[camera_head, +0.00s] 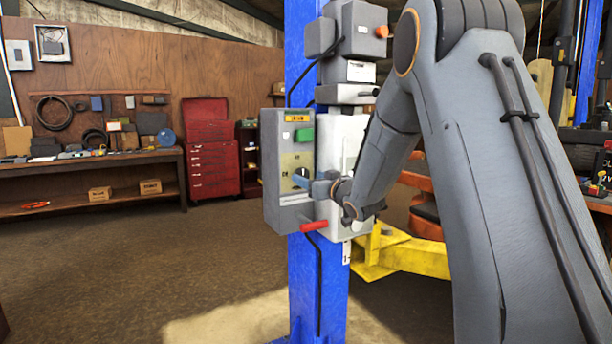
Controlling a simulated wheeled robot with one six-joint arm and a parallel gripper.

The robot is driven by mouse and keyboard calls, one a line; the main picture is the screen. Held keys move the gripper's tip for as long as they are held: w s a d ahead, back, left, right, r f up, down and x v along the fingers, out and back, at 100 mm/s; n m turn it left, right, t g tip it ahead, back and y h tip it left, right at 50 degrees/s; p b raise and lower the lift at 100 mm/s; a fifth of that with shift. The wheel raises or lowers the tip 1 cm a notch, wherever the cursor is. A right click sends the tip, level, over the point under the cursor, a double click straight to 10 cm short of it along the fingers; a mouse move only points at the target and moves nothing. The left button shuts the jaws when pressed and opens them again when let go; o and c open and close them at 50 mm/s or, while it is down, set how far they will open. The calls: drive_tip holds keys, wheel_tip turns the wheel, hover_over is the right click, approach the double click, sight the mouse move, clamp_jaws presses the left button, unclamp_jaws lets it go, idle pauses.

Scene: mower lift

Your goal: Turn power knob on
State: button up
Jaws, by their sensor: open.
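A grey control box (275,200) is mounted on a blue lift post (303,290). Its front panel has a green button (304,135), a yellowish plate (292,159) and a dark round power knob (299,173). A red-handled lever (313,226) sticks out below. My gripper (300,182) is at the panel, its bluish fingertips over or just in front of the knob's lower part. The fingers overlap in this view, so contact and the knob's exact angle cannot be told. The gripper is open.
My arm fills the right side and hides part of the post. A yellow lift arm (412,255) extends right behind it. A grey unit with an orange knob (381,32) sits above the box. A workbench (80,160) and red tool cabinet (212,150) stand far left; the floor before them is clear.

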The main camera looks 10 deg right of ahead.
sight(303, 175)
drive_tip(key=shift+x, duration=1.55)
drive_tip(key=c, duration=1)
